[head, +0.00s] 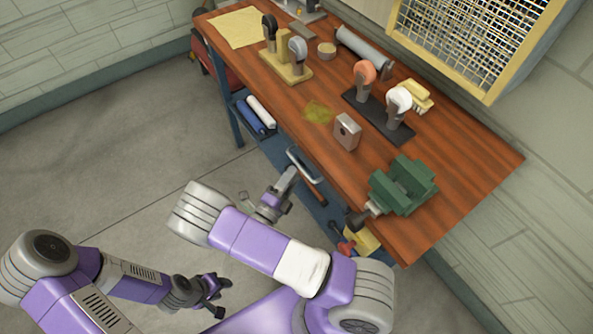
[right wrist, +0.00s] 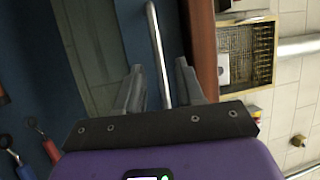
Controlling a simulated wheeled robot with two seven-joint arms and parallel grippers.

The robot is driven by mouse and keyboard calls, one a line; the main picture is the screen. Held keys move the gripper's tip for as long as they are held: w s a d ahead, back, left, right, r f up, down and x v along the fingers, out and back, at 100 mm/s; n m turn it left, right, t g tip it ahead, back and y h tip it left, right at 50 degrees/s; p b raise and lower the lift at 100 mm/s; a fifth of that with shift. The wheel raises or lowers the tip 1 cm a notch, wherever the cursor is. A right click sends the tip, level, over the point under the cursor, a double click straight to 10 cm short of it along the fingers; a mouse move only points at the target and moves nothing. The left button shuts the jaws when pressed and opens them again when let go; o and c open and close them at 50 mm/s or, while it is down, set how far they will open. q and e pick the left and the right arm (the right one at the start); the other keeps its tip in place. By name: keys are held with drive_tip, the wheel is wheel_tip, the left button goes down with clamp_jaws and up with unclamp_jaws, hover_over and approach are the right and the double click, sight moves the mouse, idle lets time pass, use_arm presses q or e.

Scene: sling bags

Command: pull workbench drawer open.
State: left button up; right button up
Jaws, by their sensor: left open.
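The wooden workbench (head: 450,190) has a pale metal drawer handle (head: 302,161) under its front edge. The handle also shows in the right wrist view as a grey bar (right wrist: 156,45). My right gripper (head: 286,182) is at the handle. In the right wrist view its two fingers (right wrist: 159,78) stand apart, one on each side of the bar, with gaps beside it. Whether a finger touches the bar cannot be told. The drawer front is mostly hidden by the bench top and my arm. My left gripper (head: 222,297) is open and empty, low over the floor, away from the bench.
A green vise (head: 402,187) sits at the bench's near corner. A metal block (head: 347,131), dark stands (head: 378,115) and a yellow cloth (head: 238,27) are on the top. Blue and white rolls (head: 258,113) lie below. The floor (head: 130,150) at left is clear.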

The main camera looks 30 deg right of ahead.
drive_tip(key=shift+x, duration=1.5)
clamp_jaws()
